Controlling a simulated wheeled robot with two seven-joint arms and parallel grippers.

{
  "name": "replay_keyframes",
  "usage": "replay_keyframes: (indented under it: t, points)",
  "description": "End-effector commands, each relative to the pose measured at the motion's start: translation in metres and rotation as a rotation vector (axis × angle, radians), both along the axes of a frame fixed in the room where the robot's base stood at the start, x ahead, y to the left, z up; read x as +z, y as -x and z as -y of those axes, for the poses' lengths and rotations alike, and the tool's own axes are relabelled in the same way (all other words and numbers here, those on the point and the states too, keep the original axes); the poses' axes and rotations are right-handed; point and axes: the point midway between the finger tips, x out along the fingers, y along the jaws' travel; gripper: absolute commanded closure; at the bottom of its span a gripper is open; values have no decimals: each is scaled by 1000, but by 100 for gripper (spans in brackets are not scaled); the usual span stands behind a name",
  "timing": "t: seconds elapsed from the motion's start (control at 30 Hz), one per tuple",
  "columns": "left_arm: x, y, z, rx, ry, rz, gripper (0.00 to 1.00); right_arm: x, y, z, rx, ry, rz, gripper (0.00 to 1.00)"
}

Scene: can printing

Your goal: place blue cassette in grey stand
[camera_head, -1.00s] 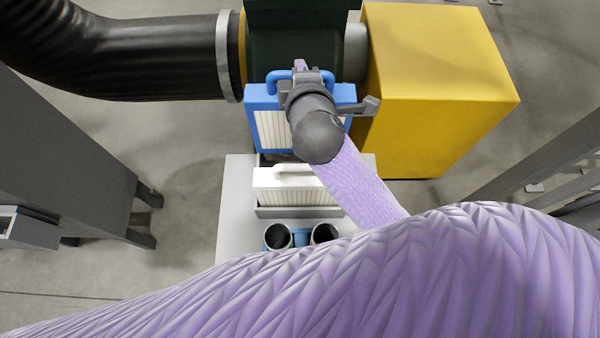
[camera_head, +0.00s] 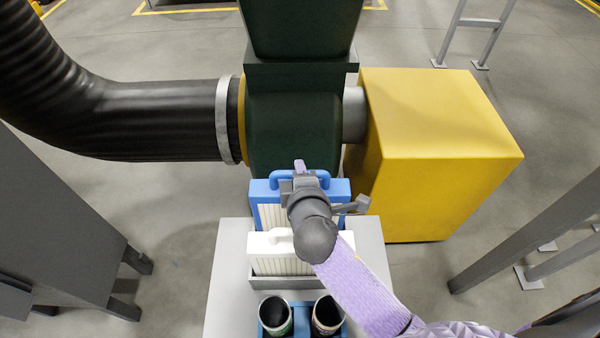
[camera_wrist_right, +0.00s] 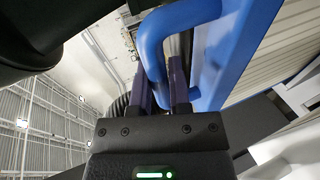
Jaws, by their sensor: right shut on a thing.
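The blue cassette (camera_head: 268,208) has a blue frame, a pale ribbed face and a blue handle on top. In the head view it is upright, just behind the white cassette (camera_head: 272,248). My right gripper (camera_head: 302,172) is shut on its handle; the wrist view shows the two purple fingers (camera_wrist_right: 162,88) at the blue handle (camera_wrist_right: 165,40). The grey stand (camera_head: 284,283) sits on the pale table and holds the white cassette. The blue cassette's lower edge is hidden behind the white one, so I cannot tell whether it touches the stand. My left gripper is not in view.
Two dark cups (camera_head: 275,315) stand in a blue holder on the table (camera_head: 228,270), in front of the stand. A dark green machine (camera_head: 293,130) stands close behind the blue cassette. A yellow box (camera_head: 435,150) is to the right, a black hose (camera_head: 150,115) to the left.

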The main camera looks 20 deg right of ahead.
Motion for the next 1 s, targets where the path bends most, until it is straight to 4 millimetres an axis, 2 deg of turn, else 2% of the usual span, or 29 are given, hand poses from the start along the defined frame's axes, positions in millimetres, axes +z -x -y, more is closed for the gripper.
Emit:
replay_keyframes:
  t: [0.43,0.47,0.6,1.0]
  points:
    - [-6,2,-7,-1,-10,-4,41,-11,0,0,-1,-2,1,100]
    - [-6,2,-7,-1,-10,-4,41,-11,0,0,0,-1,-1,73]
    - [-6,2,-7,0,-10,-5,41,-11,0,0,0,-1,-1,44]
    - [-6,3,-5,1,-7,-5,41,-9,0,0,0,0,1,42]
